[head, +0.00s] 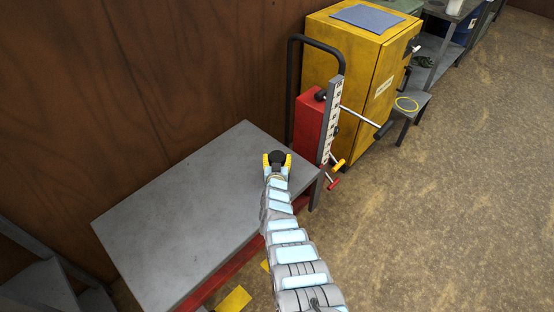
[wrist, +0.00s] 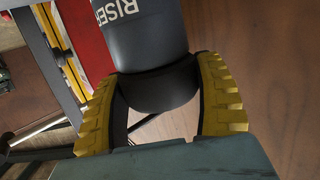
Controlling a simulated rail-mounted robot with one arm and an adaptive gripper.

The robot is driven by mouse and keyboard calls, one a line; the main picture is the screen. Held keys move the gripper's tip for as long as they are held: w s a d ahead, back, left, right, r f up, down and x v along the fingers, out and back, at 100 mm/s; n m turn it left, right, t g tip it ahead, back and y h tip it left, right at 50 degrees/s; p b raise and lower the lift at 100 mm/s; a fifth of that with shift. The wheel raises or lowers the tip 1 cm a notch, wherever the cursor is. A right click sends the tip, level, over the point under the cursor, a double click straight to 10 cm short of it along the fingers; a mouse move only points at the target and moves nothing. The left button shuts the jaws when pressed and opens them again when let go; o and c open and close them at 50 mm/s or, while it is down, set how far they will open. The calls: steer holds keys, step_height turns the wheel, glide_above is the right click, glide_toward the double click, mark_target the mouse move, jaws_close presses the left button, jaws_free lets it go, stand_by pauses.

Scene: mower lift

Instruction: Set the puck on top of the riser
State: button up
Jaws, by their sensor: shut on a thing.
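My gripper (head: 277,161) is over the right part of the grey table. In the wrist view its yellow-padded fingers (wrist: 160,108) are closed around the sides of a black round piece, which looks like the puck (wrist: 165,92). A dark grey cylinder with a white label reading "RISE…", the riser (wrist: 150,38), shows directly beyond the puck and runs out of the top of the picture. The two overlap in this view; I cannot tell whether they touch. In the head view only a dark round shape shows between the fingers.
The grey table (head: 180,220) looks bare elsewhere. A red lift unit (head: 308,122) with a scaled post and projecting handles stands just beyond its right end, near the yellow cabinet (head: 350,60). A brown wall (head: 120,90) runs behind the table.

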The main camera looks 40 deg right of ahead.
steer(key=o, duration=1.3)
steer(key=shift+f, duration=0.1)
steer(key=shift+c, duration=0.2)
steer(key=shift+r, duration=0.2)
steer(key=shift+s+a+r+p, duration=0.2)
steer(key=shift+s+a+p, duration=0.1)
steer(key=shift+p, duration=0.6)
steer(key=p+v, duration=0.5)
steer(key=p, duration=0.2)
steer(key=shift+s+r, duration=0.15)
steer(key=p, duration=0.5)
glide_toward(277, 161)
steer(key=shift+d+f, duration=0.15)
steer(key=shift+f, duration=0.25)
